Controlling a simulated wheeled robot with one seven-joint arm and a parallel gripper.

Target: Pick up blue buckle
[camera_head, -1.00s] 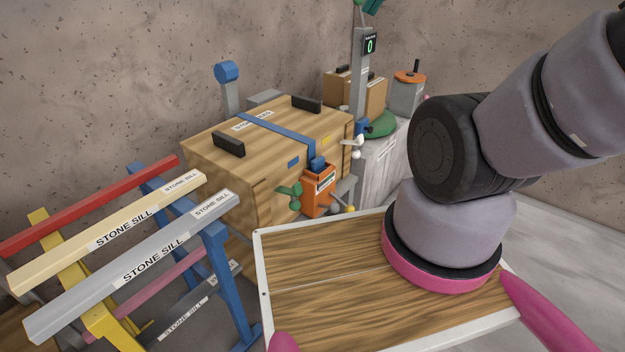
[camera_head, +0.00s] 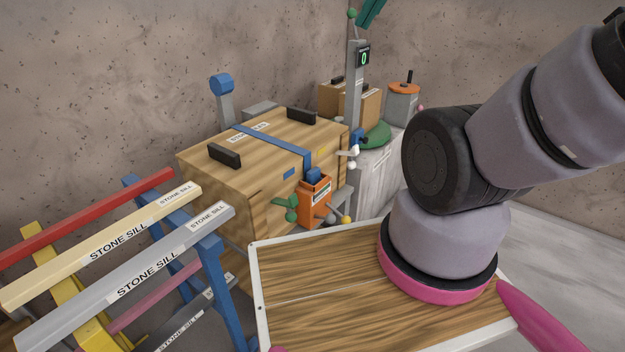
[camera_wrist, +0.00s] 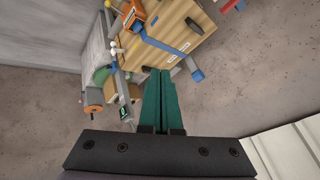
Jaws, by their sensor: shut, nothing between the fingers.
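The blue buckle (camera_head: 314,175) sits at the front edge of the wooden crate (camera_head: 225,185), at the end of a blue strap (camera_head: 265,137) that runs across its lid. It is just above an orange box (camera_head: 314,203). In the wrist view the blue buckle (camera_wrist: 139,26) is small, beside the orange box near the top edge. My gripper (camera_wrist: 158,72) shows its two green fingers together and empty, apart from the buckle. A dark teal piece at the top edge of the head view, beside the post, looks like my fingertips (camera_head: 361,24).
A grey post with a display (camera_head: 356,85) stands behind the crate, close to the fingers in the wrist view. Stone sills (camera_head: 130,262) lie on a rack at left. An orange-lidded canister (camera_head: 403,100) and green dome (camera_head: 376,135) stand behind. A plank-topped tray (camera_head: 330,300) is in front.

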